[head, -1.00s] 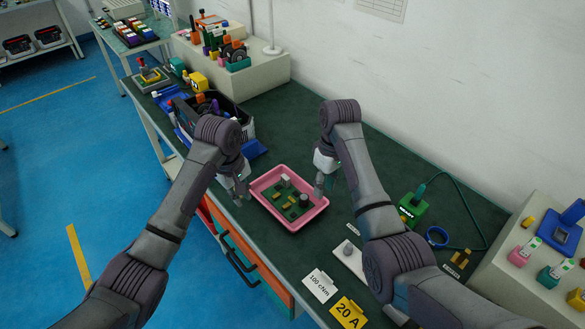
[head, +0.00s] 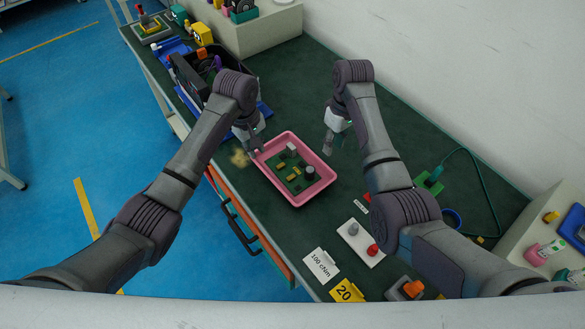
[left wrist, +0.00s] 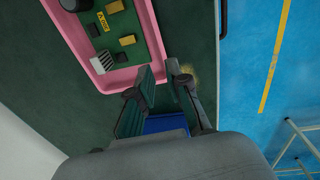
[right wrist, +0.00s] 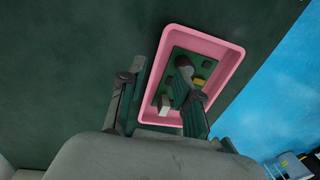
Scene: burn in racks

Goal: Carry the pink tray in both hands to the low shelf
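The pink tray (head: 318,190) lies on the dark green bench top near its front edge. It holds a green board (head: 284,172) with yellow blocks, a pale block and a dark cylinder. My left gripper (head: 253,146) is at the tray's upper-left corner. My right gripper (head: 329,143) is open and empty, beyond the tray's upper-right side. In the right wrist view one finger overlaps the tray (right wrist: 232,65). I cannot identify the low shelf.
A black bin (head: 230,65) of parts stands behind my left gripper. A white plate with knobs (head: 352,250), a "100 cNm" card (head: 321,265) and a yellow card (head: 346,291) lie right of the tray. A blurred tan patch (head: 240,158) shows at the bench edge.

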